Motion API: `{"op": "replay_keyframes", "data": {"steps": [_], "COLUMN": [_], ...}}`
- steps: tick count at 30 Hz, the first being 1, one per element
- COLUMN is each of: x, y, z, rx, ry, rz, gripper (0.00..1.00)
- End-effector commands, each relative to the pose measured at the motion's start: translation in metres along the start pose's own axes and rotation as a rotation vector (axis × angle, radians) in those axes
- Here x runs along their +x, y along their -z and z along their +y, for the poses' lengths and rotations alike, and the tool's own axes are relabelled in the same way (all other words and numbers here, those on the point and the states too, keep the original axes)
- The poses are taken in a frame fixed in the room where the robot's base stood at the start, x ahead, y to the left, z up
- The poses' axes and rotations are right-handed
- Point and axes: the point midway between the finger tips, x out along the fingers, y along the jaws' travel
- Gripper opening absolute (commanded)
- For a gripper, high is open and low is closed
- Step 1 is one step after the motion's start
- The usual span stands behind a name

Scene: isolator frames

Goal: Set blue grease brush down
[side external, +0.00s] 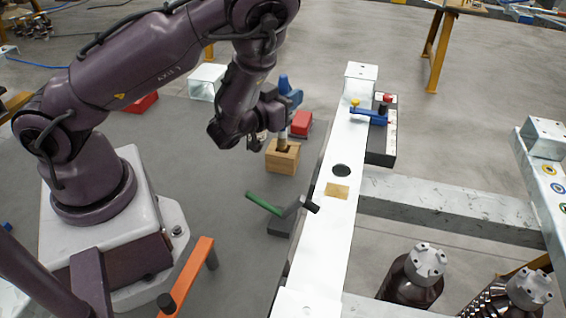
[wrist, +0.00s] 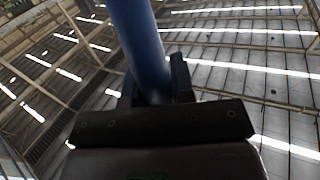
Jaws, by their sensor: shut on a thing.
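The blue grease brush (side external: 286,86) stands roughly upright in the side view, its blue handle up and its grey lower end down. My gripper (side external: 281,103) is shut on the handle. In the wrist view, the blue handle (wrist: 142,38) runs up between the fingers of my gripper (wrist: 154,88). The brush's lower end meets the top of a wooden block (side external: 283,162) on the floor mat. I cannot tell how far it sits inside the block, and the bristles are hidden.
A red box (side external: 301,123) stands just behind the wooden block. A tool with a green handle (side external: 263,203) is in front, close to the white beam (side external: 322,238). An orange stand (side external: 190,275) is near my base.

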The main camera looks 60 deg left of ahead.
Motion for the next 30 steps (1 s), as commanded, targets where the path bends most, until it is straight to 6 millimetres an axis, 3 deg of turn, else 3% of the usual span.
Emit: {"op": "replay_keyframes", "data": {"steps": [15, 28, 29, 30], "x": [0.000, 0.000, 0.000, 0.000], "y": [-0.047, -0.052, -0.052, -0.052], "z": [0.001, 0.001, 0.001, 0.001], "rx": [-0.013, -0.014, -0.014, -0.014], "ry": [-0.001, -0.001, -0.001, -0.001], "rz": [0.013, 0.013, 0.013, 0.013], "gripper": [0.00, 0.00, 0.28, 0.37]}}
